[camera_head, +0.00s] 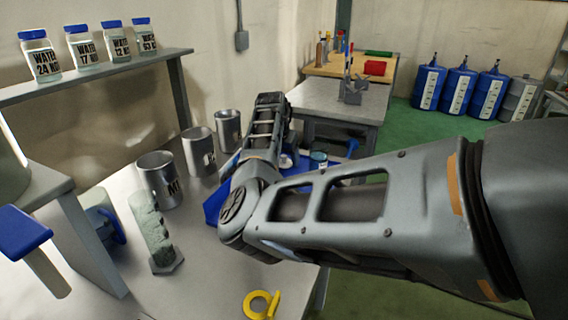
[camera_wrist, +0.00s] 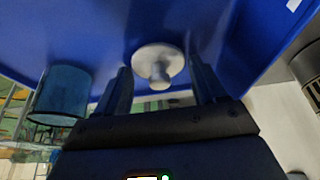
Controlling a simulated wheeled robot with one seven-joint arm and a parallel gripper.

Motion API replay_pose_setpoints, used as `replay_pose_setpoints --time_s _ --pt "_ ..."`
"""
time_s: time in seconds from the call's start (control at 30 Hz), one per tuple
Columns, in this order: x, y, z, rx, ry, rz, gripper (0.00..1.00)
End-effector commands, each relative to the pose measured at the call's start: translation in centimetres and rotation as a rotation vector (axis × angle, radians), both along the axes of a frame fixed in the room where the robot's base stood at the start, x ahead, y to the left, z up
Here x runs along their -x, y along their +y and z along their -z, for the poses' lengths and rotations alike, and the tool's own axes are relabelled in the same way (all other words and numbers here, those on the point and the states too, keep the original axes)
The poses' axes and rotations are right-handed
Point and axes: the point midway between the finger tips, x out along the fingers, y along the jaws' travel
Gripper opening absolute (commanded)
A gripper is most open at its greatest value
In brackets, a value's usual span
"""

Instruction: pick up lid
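The lid (camera_wrist: 150,57) shows in the wrist view as a small pale grey disc with a short knob. It lies against the blue tray (camera_wrist: 100,28). My gripper (camera_wrist: 159,74) is open, with one finger to each side of the knob and a gap on both sides. I cannot tell how far the fingertips are from the lid in depth.
A translucent blue cup (camera_wrist: 60,94) stands left of my gripper in the wrist view. Metal cans (camera_head: 158,180) stand left of my arm. A shelf (camera_head: 100,76) holds water bottles.

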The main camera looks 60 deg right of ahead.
Motion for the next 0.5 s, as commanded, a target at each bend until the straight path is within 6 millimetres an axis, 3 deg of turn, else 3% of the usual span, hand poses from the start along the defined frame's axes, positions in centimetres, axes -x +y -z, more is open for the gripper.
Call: replay_pose_setpoints --time_s 0.37,0.5 --pt "0.0 0.01 -0.02 0.0 0.0 0.0 0.33" --pt "0.0 0.0 -0.02 0.0 0.0 0.0 0.31"
